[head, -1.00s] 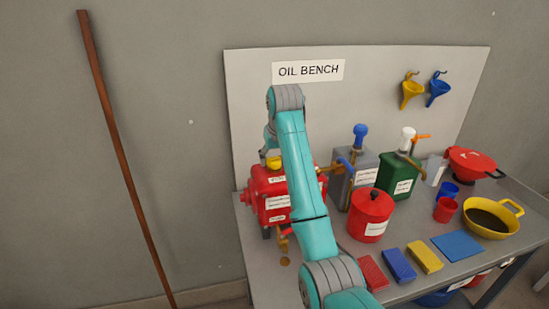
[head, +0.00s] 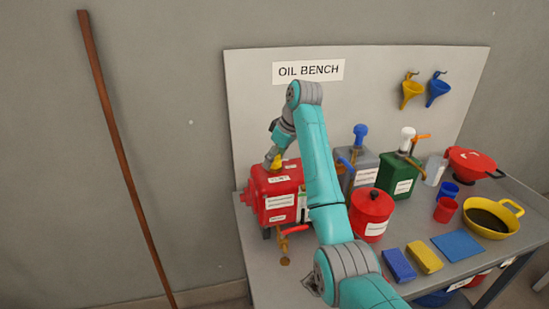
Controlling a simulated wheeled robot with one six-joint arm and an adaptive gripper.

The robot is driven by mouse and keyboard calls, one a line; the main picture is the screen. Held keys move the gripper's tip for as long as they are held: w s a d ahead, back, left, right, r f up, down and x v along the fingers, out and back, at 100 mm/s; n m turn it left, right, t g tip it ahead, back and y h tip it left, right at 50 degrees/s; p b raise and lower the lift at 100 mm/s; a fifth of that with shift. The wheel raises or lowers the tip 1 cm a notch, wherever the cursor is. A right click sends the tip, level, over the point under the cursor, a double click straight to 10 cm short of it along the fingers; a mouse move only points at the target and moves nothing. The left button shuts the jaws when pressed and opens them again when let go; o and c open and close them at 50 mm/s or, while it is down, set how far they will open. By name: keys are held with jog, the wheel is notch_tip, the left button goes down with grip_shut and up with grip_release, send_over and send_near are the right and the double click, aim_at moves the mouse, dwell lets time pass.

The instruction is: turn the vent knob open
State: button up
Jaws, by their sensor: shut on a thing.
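The red drum (head: 262,212) with white labels stands at the left end of the bench. The yellow vent knob (head: 277,161) is on its top. My gripper (head: 274,165) points down at the drum's top and is shut on the knob. The fingers are small here and partly cover the knob, so its exact angle is hard to tell. A brass tap with a red handle (head: 296,229) sticks out low on the drum's front.
My arm crosses the bench middle. A red can (head: 371,213), a grey pump can (head: 362,170) and a green pump can (head: 398,176) stand to the right. Blue and yellow blocks (head: 425,258) lie in front. A yellow pan (head: 490,227) is at far right.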

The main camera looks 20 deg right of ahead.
jog(key=shift+n+g, duration=0.3)
jog(key=shift+n, duration=0.3)
jog(key=o, duration=1.1)
jog(key=shift+o, duration=0.2)
jog(key=shift+y, duration=0.3)
